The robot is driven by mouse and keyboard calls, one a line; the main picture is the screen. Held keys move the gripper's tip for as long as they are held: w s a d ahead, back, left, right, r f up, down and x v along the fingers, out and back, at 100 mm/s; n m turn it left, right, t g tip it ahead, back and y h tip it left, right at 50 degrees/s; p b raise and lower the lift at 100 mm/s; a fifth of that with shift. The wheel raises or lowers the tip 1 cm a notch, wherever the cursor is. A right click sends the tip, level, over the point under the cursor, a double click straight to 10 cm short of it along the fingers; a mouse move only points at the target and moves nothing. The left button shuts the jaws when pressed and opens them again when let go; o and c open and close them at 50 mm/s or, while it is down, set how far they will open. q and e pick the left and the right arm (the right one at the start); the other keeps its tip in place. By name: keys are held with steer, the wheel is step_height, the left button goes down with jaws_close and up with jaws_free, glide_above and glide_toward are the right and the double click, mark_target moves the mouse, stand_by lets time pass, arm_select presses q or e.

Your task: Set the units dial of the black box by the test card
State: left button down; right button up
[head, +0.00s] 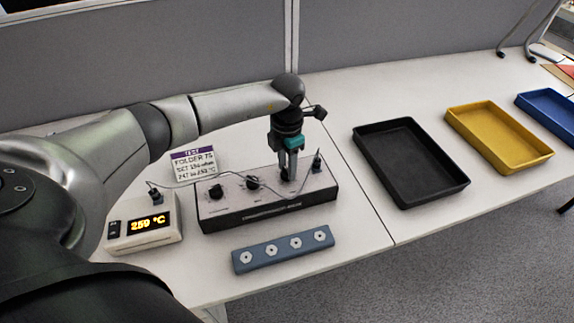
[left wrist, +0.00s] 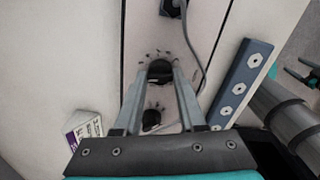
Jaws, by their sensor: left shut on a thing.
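The black box (head: 265,213) stands on the table with a pale top and three black dials in a row. The left dial (head: 215,191) and the middle dial (head: 252,182) are free. My left gripper (head: 288,176) points down and is shut on the right-hand dial, most likely the units dial. In the left wrist view this dial (left wrist: 160,70) sits between the fingertips, with tick marks around it; its exact setting is hard to read. The test card (head: 194,165) stands behind the box; its small print seems to give an ohm value and a °C range.
A meter (head: 143,225) left of the box reads 259 °C; a cable runs from it to the box's right end. A blue-grey strip (head: 283,250) with several white fittings lies in front. Black (head: 411,190), yellow (head: 500,165) and blue (head: 550,120) trays stand right.

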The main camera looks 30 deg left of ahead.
arm_select(q)
steer(key=shift+c, duration=2.4)
jaws_free()
step_height(320, 180, up, 15)
steer(key=p, duration=0.2)
steer(key=shift+r, duration=0.15)
